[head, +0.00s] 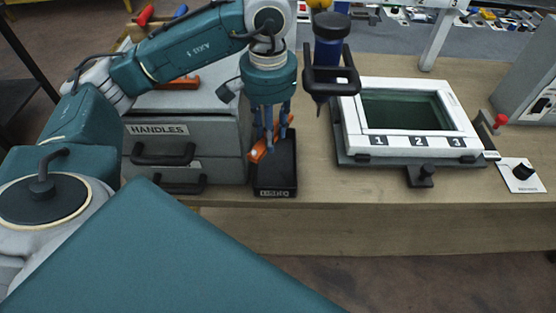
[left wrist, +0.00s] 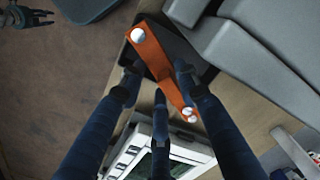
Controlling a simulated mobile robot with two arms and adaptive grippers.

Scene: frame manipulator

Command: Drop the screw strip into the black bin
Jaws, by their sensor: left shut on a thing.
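My left gripper (head: 272,135) points down over the black bin and is shut on the orange screw strip (head: 258,151). My right gripper does not show in the head view.
Grey drawers (head: 157,133) marked HANDLES stand close left of the bin, with another orange piece (head: 181,84) on top. A dark blue tool with a black handle (head: 331,75) hangs right of the gripper. A white numbered frame (head: 415,141) stands farther right. The front table edge is clear.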

